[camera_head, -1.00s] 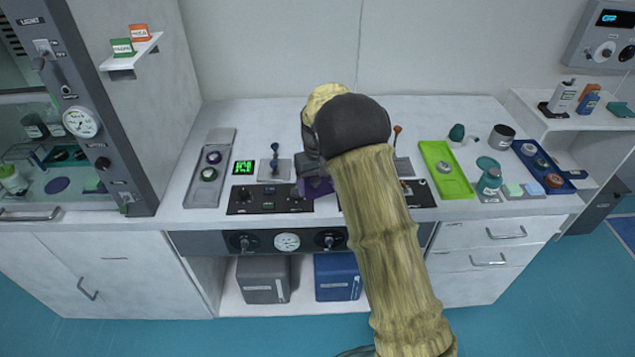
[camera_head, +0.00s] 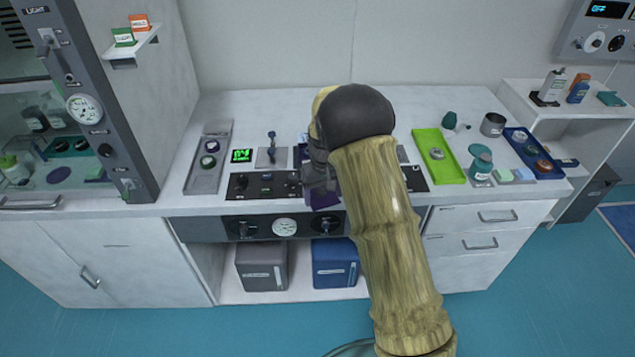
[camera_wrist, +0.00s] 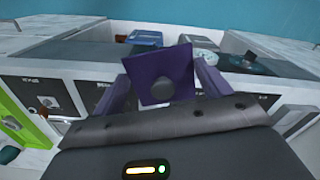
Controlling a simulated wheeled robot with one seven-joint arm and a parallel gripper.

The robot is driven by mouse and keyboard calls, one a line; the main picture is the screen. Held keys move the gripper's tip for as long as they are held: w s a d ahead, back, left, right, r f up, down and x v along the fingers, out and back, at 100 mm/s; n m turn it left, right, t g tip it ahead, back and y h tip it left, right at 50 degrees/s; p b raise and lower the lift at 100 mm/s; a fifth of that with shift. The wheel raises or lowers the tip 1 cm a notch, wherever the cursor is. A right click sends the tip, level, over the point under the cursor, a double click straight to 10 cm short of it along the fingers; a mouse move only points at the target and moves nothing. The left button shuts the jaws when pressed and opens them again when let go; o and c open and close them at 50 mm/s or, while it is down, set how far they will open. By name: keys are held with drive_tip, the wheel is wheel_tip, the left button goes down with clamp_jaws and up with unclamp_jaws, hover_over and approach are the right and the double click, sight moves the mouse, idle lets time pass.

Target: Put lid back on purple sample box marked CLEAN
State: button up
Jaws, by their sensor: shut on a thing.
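My gripper (camera_head: 318,178) is shut on a purple, square, plate-like lid (camera_head: 324,196). It is held tilted over the front of the bench. In the wrist view the lid (camera_wrist: 157,66) stands up between two purple side pieces, with a round grey patch on its face. A purple edge (camera_head: 302,154) shows behind my gripper at the bench's middle; it may be the sample box, but my arm hides most of it. No CLEAN mark is readable.
The white bench (camera_head: 250,110) holds a grey tray (camera_head: 208,160) at left, black control panels (camera_head: 262,186) in front, and a green tray (camera_head: 440,160) and blue tray (camera_head: 535,153) at right. The bench's back strip is clear. A glass-fronted cabinet stands at far left.

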drive_tip(key=s+d+f+m, duration=0.1)
drive_tip(key=s+d+f, duration=0.4)
drive_tip(key=f, duration=0.2)
drive_tip(key=s+d+f+m, duration=0.2)
drive_tip(key=s+d+f, duration=0.3)
drive_tip(key=f, duration=0.3)
drive_tip(key=shift+s+f+m, duration=0.3)
drive_tip(key=shift+s, duration=0.1)
drive_tip(key=shift+s, duration=0.1)
